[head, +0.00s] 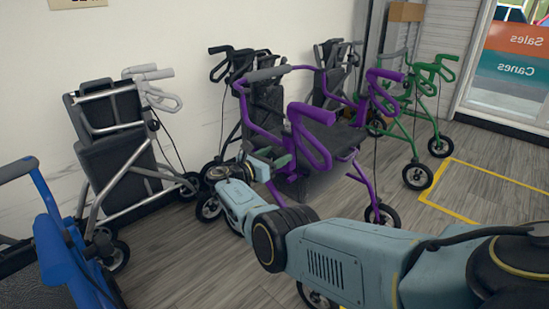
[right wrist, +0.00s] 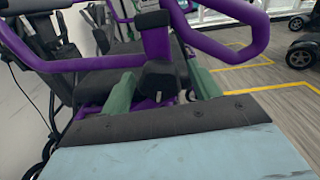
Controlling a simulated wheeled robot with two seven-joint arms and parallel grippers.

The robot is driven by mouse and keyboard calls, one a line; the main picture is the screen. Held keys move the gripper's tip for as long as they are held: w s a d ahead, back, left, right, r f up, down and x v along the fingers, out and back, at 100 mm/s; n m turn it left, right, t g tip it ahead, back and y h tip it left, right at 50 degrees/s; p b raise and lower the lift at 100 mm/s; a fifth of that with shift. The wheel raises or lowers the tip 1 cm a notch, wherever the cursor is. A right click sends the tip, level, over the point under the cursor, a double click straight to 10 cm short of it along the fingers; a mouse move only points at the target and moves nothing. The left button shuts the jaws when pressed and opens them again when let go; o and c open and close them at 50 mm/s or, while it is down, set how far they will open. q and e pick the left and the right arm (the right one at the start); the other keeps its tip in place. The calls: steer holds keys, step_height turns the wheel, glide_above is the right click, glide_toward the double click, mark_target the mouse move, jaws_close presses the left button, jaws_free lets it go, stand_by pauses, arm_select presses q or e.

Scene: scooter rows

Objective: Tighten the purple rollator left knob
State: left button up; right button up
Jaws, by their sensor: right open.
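The purple rollator (head: 318,112) stands in the middle of the head view, with purple tubes and handles and a black seat. My right gripper (head: 272,157) is at the near side of its frame, its green fingers partly hidden by my own wrist. In the right wrist view, the open green fingers of my right gripper (right wrist: 160,92) are on either side of a black knob (right wrist: 160,78) on an upright purple tube. I cannot tell whether either finger touches the knob. In the head view this knob is too small and covered to make out. My left gripper is not in view.
A grey walker (head: 118,150) stands left against the white wall, with a blue frame (head: 65,245) in front of it. Black walkers stand behind the purple one, and a green rollator (head: 425,85) at the right. Yellow floor tape (head: 448,208) borders open floor.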

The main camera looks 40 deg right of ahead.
steer(key=shift+c, duration=0.3)
steer(key=c, duration=0.9)
